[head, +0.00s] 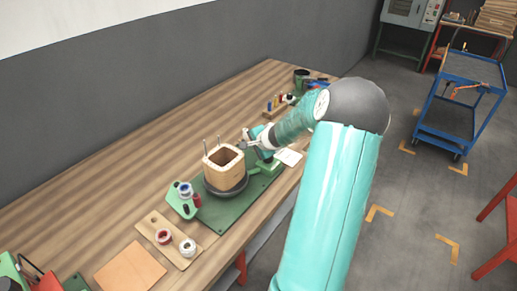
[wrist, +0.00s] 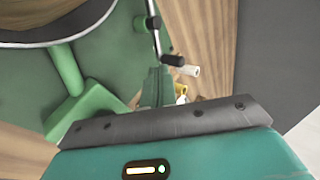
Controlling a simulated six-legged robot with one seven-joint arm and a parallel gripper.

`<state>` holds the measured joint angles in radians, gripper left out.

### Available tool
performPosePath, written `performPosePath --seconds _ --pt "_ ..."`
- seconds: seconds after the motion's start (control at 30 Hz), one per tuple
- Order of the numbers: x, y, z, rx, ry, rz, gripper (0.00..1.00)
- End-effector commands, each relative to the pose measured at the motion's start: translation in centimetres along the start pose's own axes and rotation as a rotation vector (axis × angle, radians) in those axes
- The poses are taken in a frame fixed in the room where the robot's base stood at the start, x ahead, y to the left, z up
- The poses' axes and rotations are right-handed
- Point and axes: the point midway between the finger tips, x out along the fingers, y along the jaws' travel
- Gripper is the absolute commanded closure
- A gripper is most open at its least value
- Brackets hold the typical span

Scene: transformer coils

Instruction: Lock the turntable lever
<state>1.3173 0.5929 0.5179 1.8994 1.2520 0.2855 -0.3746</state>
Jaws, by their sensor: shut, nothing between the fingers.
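The turntable is a dark round disc (head: 226,188) on a green base plate (head: 235,209). It carries a square, hollow wooden former (head: 226,171). In the wrist view the disc's rim (wrist: 85,35) is at top left, above the green base (wrist: 125,55). A light green bar with a wider foot (wrist: 88,103) runs from near the rim. A thin metal rod with black knobs (wrist: 172,60) stands to its right. I cannot tell which is the lever. My gripper (head: 246,143) is shut and empty, just right of the former; contact with anything is unclear.
A green spool holder (head: 182,204) and a wooden board with spools (head: 168,240) stand in front of the turntable. A small tool rack (head: 278,104) is behind. A white sheet (head: 289,157) lies by the table's right edge. Bare wood (head: 120,160) lies left.

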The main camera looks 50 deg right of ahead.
Motion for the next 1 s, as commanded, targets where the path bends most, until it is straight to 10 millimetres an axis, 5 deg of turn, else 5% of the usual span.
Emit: performPosePath --seconds 1.0 --pt "1.35 -1.2 -0.39 -0.047 -0.052 0.001 1.0"
